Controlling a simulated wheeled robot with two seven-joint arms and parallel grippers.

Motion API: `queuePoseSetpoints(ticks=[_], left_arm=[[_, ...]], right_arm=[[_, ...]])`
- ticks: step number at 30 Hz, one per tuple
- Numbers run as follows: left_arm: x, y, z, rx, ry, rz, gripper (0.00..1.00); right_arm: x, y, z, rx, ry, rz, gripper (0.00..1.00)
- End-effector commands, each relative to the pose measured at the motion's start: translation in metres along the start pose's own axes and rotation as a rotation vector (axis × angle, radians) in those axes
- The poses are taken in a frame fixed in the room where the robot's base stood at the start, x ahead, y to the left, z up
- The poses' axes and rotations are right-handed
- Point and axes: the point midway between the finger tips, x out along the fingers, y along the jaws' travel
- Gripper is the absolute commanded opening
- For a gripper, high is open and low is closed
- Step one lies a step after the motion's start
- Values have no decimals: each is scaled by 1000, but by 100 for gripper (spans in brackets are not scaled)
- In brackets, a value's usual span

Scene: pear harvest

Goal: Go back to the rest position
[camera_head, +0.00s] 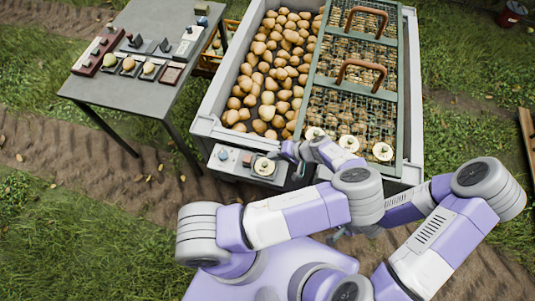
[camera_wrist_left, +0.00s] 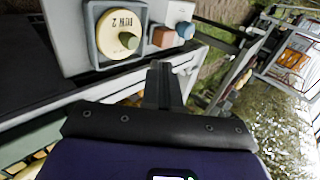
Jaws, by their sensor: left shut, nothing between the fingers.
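My left gripper (camera_head: 290,152) is at the front edge of the pear bin, just right of the dial on the control box (camera_head: 227,168). In the left wrist view its fingers (camera_wrist_left: 165,85) are closed together with nothing between them, below the dial in the picture and apart from it as far as I can see. The cream dial (camera_head: 263,166) has a green knob; in the left wrist view the dial (camera_wrist_left: 120,30) reads "ROW 2". My right arm folds in from the right, and its gripper is hidden behind my left arm.
The bin (camera_head: 212,105) holds many pears on its left side; green-framed mesh lids (camera_head: 355,77) with brown handles cover its right. A grey table (camera_head: 150,22) with small devices stands at left. A red bucket (camera_head: 512,14) stands far right. Grass and soil lie around.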

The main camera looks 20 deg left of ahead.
Motion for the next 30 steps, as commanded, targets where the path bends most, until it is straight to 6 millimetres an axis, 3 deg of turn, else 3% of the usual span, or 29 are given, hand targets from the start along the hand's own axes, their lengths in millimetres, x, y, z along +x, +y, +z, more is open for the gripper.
queuePoseSetpoints(ticks=[5, 22, 26, 30], left_arm=[[-8, -1, 1, -1, -2, -1, 0], [-6, 0, 2, 0, -6, 1, 0], [15, 2, 15, 24, -60, 46, 0], [57, 14, 55, 85, -179, 194, 0]], right_arm=[[-3, -1, 0, 0, 0, 0, 43], [-3, -1, 0, 0, 0, 0, 43], [-3, -1, 0, 0, 0, 0, 43], [-3, -1, 0, 0, 0, 0, 43]])
